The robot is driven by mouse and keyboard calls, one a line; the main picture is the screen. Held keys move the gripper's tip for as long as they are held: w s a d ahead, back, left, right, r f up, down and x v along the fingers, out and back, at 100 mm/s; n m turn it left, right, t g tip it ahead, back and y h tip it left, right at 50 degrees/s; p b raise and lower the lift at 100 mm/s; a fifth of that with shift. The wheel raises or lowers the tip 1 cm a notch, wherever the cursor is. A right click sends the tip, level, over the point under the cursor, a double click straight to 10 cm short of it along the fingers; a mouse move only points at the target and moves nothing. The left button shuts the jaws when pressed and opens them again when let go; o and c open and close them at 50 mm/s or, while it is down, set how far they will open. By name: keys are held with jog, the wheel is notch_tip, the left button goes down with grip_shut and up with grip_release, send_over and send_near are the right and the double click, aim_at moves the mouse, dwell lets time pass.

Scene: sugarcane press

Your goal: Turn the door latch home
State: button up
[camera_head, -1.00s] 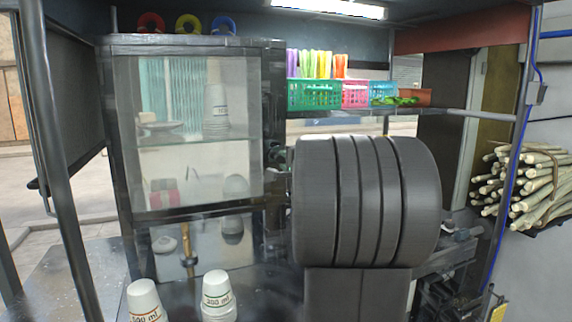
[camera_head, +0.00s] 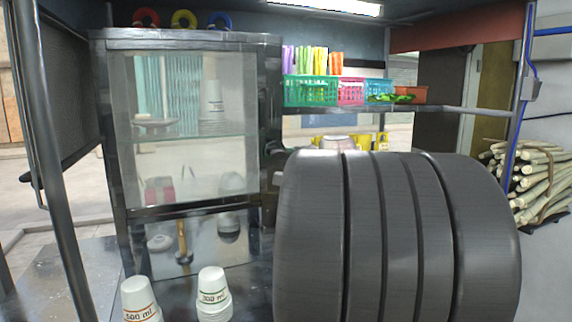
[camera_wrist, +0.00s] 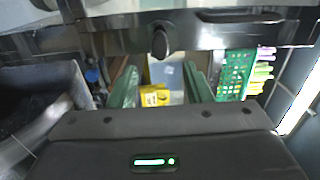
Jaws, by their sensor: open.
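The glass-fronted cabinet (camera_head: 190,40) stands at left in the head view, its glass door (camera_head: 185,165) lying flush in the dark frame. A small dark latch knob (camera_head: 273,148) is at the right edge of the frame. In the wrist view the dark door frame (camera_wrist: 110,35) crosses the top, and the latch knob (camera_wrist: 160,42) points down from it. My gripper (camera_wrist: 163,75) is open and empty, its two green fingers apart on either side below the knob, not visibly touching it. My arm hides the gripper in the head view.
Stacked paper cups (camera_head: 213,292) stand on the counter at left. A green basket (camera_head: 312,90) and a pink basket (camera_head: 350,92) sit on the shelf behind. Yellow items (camera_head: 381,140) show below the shelf. Sugarcane stalks (camera_head: 540,180) are stacked at far right.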

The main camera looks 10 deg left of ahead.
aim_at(280, 155)
jog(key=v, duration=0.6)
jog(key=shift+b, duration=0.45)
jog(key=p+x, duration=0.3)
jog(key=x, duration=1.1)
jog(key=shift+s, duration=0.1)
